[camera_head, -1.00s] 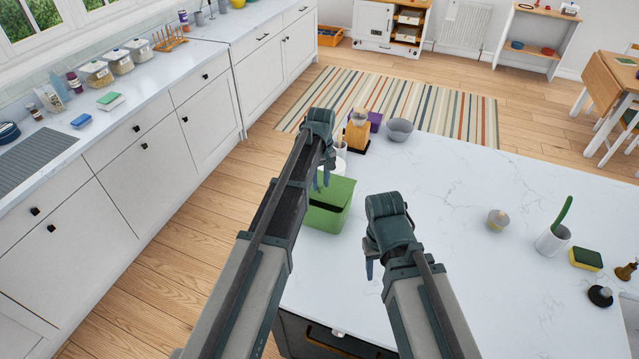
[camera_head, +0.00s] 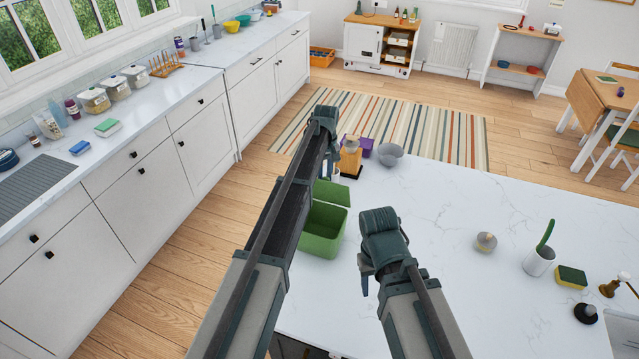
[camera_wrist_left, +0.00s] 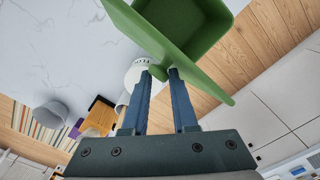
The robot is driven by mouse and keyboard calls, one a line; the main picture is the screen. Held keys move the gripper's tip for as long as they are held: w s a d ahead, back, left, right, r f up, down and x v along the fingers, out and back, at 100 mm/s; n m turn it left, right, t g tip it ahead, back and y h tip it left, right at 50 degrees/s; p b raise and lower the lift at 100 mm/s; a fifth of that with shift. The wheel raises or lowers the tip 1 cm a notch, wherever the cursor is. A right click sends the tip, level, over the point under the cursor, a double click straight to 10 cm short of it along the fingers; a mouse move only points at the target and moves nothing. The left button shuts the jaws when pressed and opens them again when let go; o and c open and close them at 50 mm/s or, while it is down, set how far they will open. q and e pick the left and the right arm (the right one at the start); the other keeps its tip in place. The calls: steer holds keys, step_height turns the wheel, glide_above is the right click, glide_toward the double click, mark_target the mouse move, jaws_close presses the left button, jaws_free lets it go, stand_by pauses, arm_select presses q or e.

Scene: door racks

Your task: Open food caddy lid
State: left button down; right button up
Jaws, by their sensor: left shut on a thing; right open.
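The green food caddy (camera_head: 322,240) stands at the left edge of the white worktop, and its hollow inside shows. Its green lid (camera_head: 332,193) is raised at the far side. In the left wrist view the lid (camera_wrist_left: 140,30) is a slanted panel with a small knob (camera_wrist_left: 157,73), and the caddy's inside (camera_wrist_left: 190,25) shows behind it. My left gripper (camera_head: 329,168) is shut on the lid's knob; its fingers (camera_wrist_left: 164,76) also show in the left wrist view. My right gripper (camera_head: 366,284) is open and empty, over the worktop to the right of the caddy.
Beyond the caddy stand a wooden block (camera_head: 350,158), a purple box (camera_head: 365,147) and a grey bowl (camera_head: 390,154). A small jar (camera_head: 486,242), a white pot (camera_head: 538,261) and a sponge (camera_head: 571,277) stand at the right. The middle of the worktop (camera_head: 440,210) is clear.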

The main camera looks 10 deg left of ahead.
arm_select(q)
steer(key=w, duration=0.1)
steer(key=w+d, duration=0.1)
steer(key=w, duration=0.1)
steer(key=w+d+f, duration=0.1)
steer(key=shift+w, duration=0.4)
arm_select(e)
steer(key=shift+w+f, duration=0.25)
steer(key=shift+f, duration=0.15)
arm_select(q)
steer(key=shift+w, duration=0.15)
steer(key=c, duration=1.1)
jaws_free()
steer(key=o, duration=0.5)
steer(key=shift+d, duration=0.15)
arm_select(e)
steer(key=shift+d, duration=0.2)
arm_select(q)
steer(key=shift+a, duration=0.2)
arm_select(e)
steer(key=shift+r, duration=0.1)
